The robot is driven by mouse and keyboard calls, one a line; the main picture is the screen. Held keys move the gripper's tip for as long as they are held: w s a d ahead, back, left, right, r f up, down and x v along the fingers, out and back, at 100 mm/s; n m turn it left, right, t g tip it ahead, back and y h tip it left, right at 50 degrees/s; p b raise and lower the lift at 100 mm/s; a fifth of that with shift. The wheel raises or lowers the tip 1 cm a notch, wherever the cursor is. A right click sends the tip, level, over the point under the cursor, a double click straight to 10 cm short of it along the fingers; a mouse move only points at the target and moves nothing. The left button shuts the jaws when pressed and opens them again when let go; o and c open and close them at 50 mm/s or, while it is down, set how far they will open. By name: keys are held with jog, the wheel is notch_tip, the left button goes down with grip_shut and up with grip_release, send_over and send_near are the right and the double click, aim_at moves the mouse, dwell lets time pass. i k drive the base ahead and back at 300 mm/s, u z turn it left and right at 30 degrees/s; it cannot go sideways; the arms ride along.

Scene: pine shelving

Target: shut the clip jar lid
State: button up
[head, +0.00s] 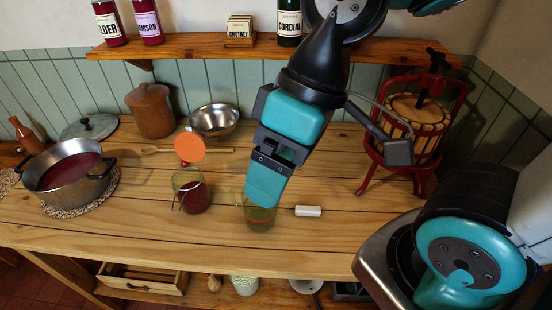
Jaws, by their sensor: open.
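The clip jar (194,197) is a small glass jar with dark red contents, standing upright on the wooden worktop left of centre. Its round orange lid (189,148) stands up above the back of the rim, so the jar is open. A thin wire clip shows at the jar's left side. My gripper (265,186) is open and points down, to the right of the clip jar and apart from it.
A small white block (308,211) lies right of the second jar. A pot of red liquid (68,173) stands at left, a metal bowl (214,121) and brown crock (151,110) behind. A red-framed press (413,123) stands at right. The worktop's front strip is clear.

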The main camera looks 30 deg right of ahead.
aim_at(190, 147)
jog(key=z, duration=0.1)
jog(key=k, duration=1)
jog(key=u, duration=0.9)
jog(key=i, duration=1.6)
jog(key=z, duration=0.8)
